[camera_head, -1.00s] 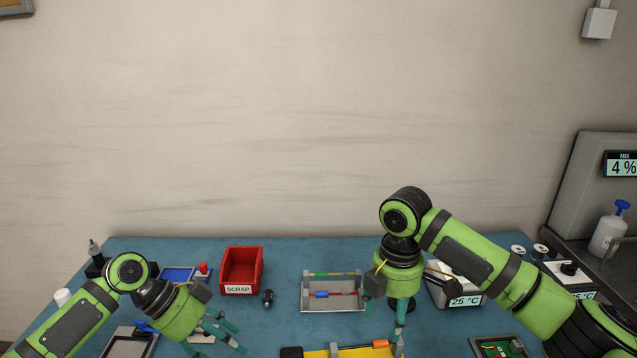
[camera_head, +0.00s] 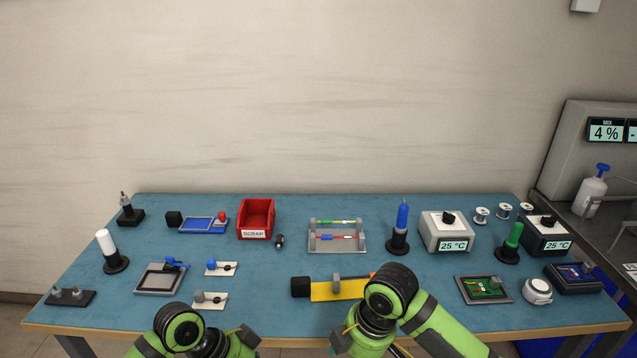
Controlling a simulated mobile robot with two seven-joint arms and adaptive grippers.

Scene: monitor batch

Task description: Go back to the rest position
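Only the upper parts by the wrists show. The fingers of both grippers are cut off by the bottom edge, so I cannot see whether they are open or hold anything. My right arm covers the right end of a yellow fixture (camera_head: 325,291).
A red scrap bin (camera_head: 256,233), a grey rack (camera_head: 337,251) with coloured tools, and a soldering station (camera_head: 447,232) stand toward the back. Small white boards, a grey tray (camera_head: 160,293) and a green circuit board (camera_head: 485,290) lie nearer. Bare table lies between them.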

